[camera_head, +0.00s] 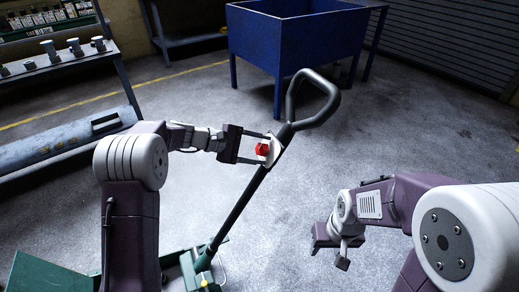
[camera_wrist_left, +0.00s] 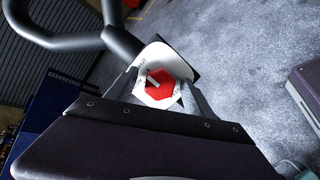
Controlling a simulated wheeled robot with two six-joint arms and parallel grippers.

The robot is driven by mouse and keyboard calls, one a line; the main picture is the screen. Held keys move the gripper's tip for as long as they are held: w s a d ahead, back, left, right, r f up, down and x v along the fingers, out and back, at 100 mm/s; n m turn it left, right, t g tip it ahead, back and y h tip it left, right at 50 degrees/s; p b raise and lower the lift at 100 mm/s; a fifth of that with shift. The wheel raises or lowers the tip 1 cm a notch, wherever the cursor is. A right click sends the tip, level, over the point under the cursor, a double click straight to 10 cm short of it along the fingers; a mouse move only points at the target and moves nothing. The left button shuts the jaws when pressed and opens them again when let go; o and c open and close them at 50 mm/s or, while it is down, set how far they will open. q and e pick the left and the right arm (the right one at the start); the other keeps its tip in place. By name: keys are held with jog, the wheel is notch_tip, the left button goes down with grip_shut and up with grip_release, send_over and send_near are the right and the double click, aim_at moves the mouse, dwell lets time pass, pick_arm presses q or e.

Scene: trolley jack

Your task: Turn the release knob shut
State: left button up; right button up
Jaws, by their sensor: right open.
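The red release knob (camera_head: 262,149) sits on a pale dial plate (camera_head: 272,153) on the jack's long black handle (camera_head: 243,203). In the left wrist view the knob (camera_wrist_left: 160,87) is many-sided, with a pale pointer mark towards its upper left; the dial's lettering is too small to read surely. My left gripper (camera_head: 257,148) is open, its fingers on either side of the knob, with gaps showing between fingers and knob. My right gripper (camera_head: 334,250) is open and empty, low over the floor, right of the handle and away from the knob.
The handle ends in a black loop grip (camera_head: 331,100) above the knob. The green jack body (camera_head: 190,272) is at the bottom, partly behind my left arm. A blue bin (camera_head: 292,42) stands behind and a shelf bench (camera_head: 62,62) at the left. Floor between handle and right arm is clear.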

pick_arm(q)
jog(key=p+v, duration=0.2)
jog(key=v, duration=0.7)
